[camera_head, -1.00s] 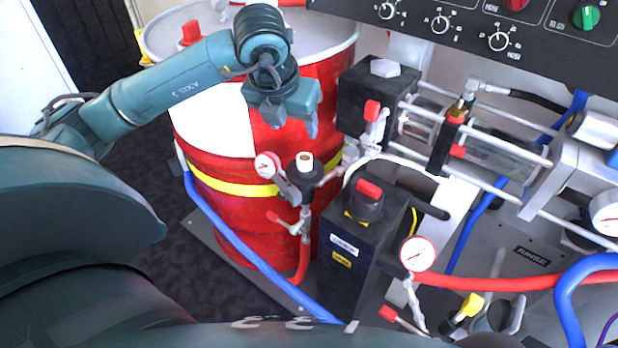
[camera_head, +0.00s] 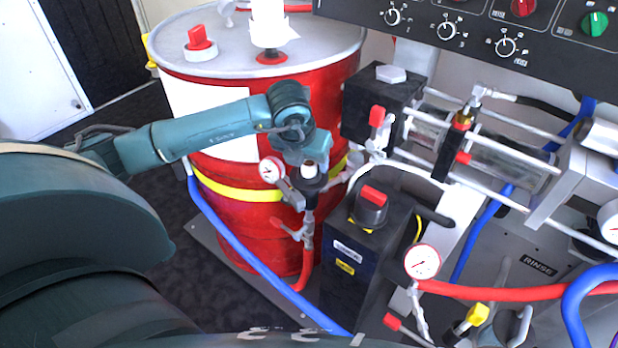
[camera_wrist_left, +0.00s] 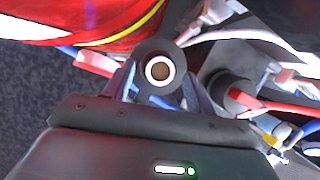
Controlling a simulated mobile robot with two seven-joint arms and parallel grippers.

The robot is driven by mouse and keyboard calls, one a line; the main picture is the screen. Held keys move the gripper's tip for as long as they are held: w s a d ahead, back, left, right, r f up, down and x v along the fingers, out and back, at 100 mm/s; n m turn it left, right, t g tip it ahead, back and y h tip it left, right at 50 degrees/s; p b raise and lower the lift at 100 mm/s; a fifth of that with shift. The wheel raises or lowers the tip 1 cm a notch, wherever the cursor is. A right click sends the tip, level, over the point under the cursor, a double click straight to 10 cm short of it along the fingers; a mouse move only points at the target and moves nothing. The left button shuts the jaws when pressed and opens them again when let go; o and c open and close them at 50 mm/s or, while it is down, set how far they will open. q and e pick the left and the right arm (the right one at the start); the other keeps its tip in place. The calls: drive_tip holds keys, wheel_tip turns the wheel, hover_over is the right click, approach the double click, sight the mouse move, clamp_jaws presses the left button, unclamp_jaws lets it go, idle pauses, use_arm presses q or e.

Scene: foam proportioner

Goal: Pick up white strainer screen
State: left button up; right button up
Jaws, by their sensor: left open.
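The white strainer screen (camera_head: 309,169) stands upright in a dark round housing (camera_head: 309,184) in front of the red drum. Only its white top shows in the head view. In the left wrist view the strainer screen (camera_wrist_left: 159,71) is a white ring with a brown centre, inside the dark housing rim. My left gripper (camera_head: 306,160) is right above it, pointing down. In the left wrist view its open fingers (camera_wrist_left: 160,86) lie on either side of the screen, with nothing held. I cannot tell whether they touch the housing. My right gripper is not in view.
A pressure gauge (camera_head: 271,170) sits just left of the housing and a red-handled valve (camera_head: 301,230) below it. The red drum (camera_head: 240,232) stands behind. A black box with a red-topped knob (camera_head: 373,198) is close on the right. A blue hose (camera_head: 243,250) runs along the front.

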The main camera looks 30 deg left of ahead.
use_arm(q)
drive_tip(key=shift+c, duration=0.6)
clamp_jaws()
